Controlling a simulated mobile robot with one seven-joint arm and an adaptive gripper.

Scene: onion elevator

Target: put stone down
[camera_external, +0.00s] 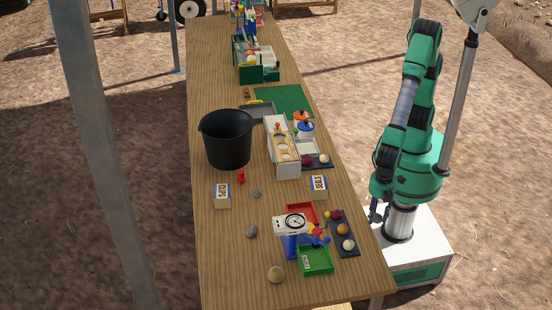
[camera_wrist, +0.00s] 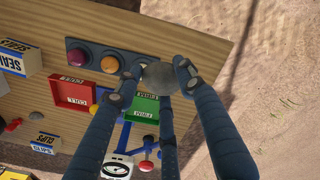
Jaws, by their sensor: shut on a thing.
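A rounded grey stone (camera_wrist: 158,76) sits between the dark blue fingers of my gripper (camera_wrist: 155,84) in the wrist view. The gripper is shut on it, with fingers on several sides. In the outside view my gripper (camera_external: 376,213) hangs beside the right edge of the wooden table (camera_external: 225,285); the held stone cannot be made out there. Other stones lie on the table: a tan one (camera_external: 276,275) near the front, a grey one (camera_external: 251,231) left of the scale, and a smaller grey one (camera_external: 256,193) farther back.
A dark tray (camera_external: 342,233) holds three balls near the right edge. A black bucket (camera_external: 226,138) and label boxes stand farther back. The front left tabletop is mostly clear.

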